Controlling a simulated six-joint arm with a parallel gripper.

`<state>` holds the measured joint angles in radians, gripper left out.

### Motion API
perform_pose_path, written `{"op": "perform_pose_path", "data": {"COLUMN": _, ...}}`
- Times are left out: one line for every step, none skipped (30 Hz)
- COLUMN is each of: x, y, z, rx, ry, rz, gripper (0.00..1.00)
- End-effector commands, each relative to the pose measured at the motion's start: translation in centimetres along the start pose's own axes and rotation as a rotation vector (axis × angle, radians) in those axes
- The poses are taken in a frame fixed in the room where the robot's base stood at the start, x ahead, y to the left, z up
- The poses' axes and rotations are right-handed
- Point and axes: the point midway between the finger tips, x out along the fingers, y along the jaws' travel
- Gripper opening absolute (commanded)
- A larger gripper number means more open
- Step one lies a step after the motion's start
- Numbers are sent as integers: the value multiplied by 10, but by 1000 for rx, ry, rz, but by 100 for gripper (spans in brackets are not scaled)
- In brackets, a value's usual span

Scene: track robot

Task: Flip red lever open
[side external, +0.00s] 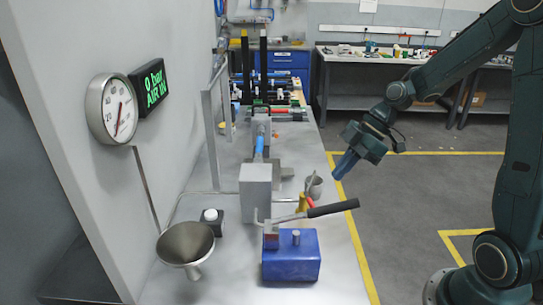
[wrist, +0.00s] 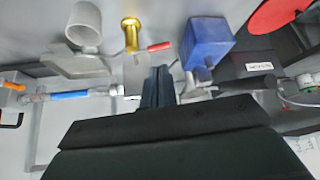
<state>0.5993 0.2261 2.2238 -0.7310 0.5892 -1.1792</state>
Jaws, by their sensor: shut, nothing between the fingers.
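The red lever (side external: 311,202) is a small red handle beside a yellow brass fitting (side external: 302,202) on the bench, just behind the black-handled pump. In the wrist view the red lever (wrist: 160,47) points right from the brass fitting (wrist: 131,35), and lies just beyond my fingertips. My gripper (side external: 343,170) is above and to the right of the lever in the side view, with its fingers pointing down and left. My gripper (wrist: 160,78) is shut and empty, and appears apart from the lever. The lever's base is partly hidden.
The blue pump block (side external: 291,262) carries a long black handle (side external: 333,209) reaching toward the lever's side. A grey cup (side external: 314,186) stands close behind the lever. A grey box (side external: 255,193), a funnel (side external: 186,244) and a wall gauge (side external: 112,108) are to the left.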

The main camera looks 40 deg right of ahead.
Motion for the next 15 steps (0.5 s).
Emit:
{"op": "perform_pose_path", "data": {"x": 9, "y": -1, "z": 0, "rx": -1, "ry": 0, "rz": -6, "gripper": 0}}
{"op": "perform_pose_path", "data": {"x": 14, "y": -1, "z": 0, "rx": 0, "ry": 0, "rz": -5, "gripper": 0}}
{"op": "perform_pose_path", "data": {"x": 20, "y": -1, "z": 0, "rx": 0, "ry": -1, "rz": -5, "gripper": 0}}
{"op": "perform_pose_path", "data": {"x": 25, "y": -1, "z": 0, "rx": -1, "ry": 0, "rz": -5, "gripper": 0}}
{"op": "perform_pose_path", "data": {"x": 29, "y": -1, "z": 0, "rx": -1, "ry": 0, "rz": -6, "gripper": 0}}
{"op": "perform_pose_path", "data": {"x": 36, "y": -1, "z": 0, "rx": 0, "ry": 0, "rz": -5, "gripper": 0}}
{"op": "perform_pose_path", "data": {"x": 40, "y": -1, "z": 0, "rx": -1, "ry": -1, "rz": -5, "gripper": 0}}
{"op": "perform_pose_path", "data": {"x": 44, "y": -1, "z": 0, "rx": -1, "ry": -1, "rz": -4, "gripper": 0}}
{"op": "perform_pose_path", "data": {"x": 50, "y": -1, "z": 0, "rx": -1, "ry": -1, "rz": -5, "gripper": 0}}
{"op": "perform_pose_path", "data": {"x": 54, "y": -1, "z": 0, "rx": -1, "ry": 0, "rz": -4, "gripper": 0}}
{"op": "perform_pose_path", "data": {"x": 58, "y": -1, "z": 0, "rx": -1, "ry": -1, "rz": -4, "gripper": 0}}
{"op": "perform_pose_path", "data": {"x": 62, "y": -1, "z": 0, "rx": 0, "ry": -1, "rz": -3, "gripper": 0}}
{"op": "perform_pose_path", "data": {"x": 65, "y": -1, "z": 0, "rx": 0, "ry": -2, "rz": -3, "gripper": 0}}
{"op": "perform_pose_path", "data": {"x": 68, "y": -1, "z": 0, "rx": 0, "ry": -1, "rz": -3, "gripper": 0}}
{"op": "perform_pose_path", "data": {"x": 71, "y": 0, "z": 0, "rx": 0, "ry": -1, "rz": -2, "gripper": 0}}
